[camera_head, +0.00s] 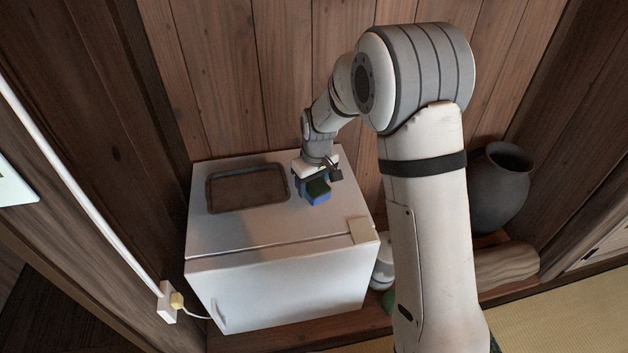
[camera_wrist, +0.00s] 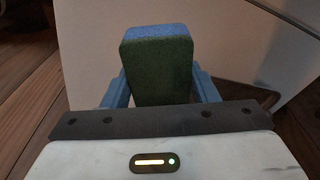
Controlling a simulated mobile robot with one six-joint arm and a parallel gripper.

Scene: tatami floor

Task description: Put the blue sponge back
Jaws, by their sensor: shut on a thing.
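The blue sponge (camera_head: 316,197), blue with a dark green face, is in my gripper (camera_head: 313,186) above the right part of the white fridge's top. In the wrist view the sponge (camera_wrist: 157,65) stands out between the two blue fingers of my gripper (camera_wrist: 158,85), which are shut on its sides. I cannot tell whether the sponge touches the fridge top. A dark brown tray (camera_head: 209,206) lies on the fridge top to the left of my gripper.
The white fridge (camera_head: 280,290) stands against a wooden plank wall (camera_head: 225,80). A dark jar (camera_head: 497,190) and a log (camera_head: 505,264) are at the right. A white bottle-like thing (camera_head: 381,275) stands beside the fridge. A power plug (camera_head: 176,301) is at the left.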

